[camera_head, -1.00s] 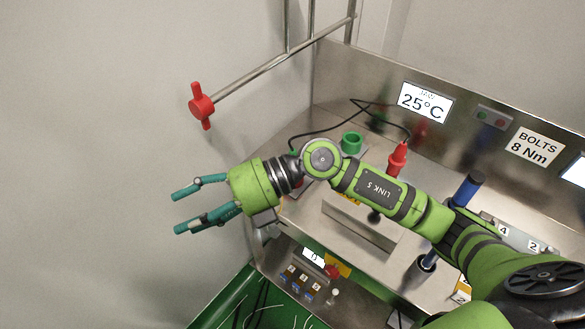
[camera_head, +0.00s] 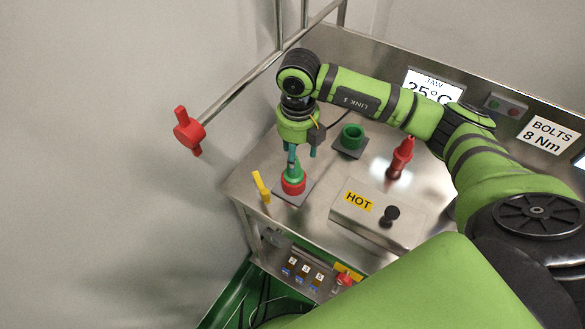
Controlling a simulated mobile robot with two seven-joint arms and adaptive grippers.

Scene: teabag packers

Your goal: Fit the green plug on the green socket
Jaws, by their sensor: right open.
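The green plug (camera_head: 296,173) stands upright in the red socket (camera_head: 293,188), at the left part of the steel bench. The green socket (camera_head: 352,134) is an empty-looking green ring on a dark square plate, behind and to the right of the plug. My right gripper (camera_head: 302,156) points down just over the green plug. Its teal fingers are apart at the plug's upper part, and I cannot tell whether they touch it. My left gripper is not in view.
A red plug (camera_head: 401,158) stands on the bench right of the green socket. A steel box with a HOT label (camera_head: 358,202) and black knob lies in front. A yellow piece (camera_head: 261,187) stands left of the red socket. A red valve handle (camera_head: 188,131) juts out at left.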

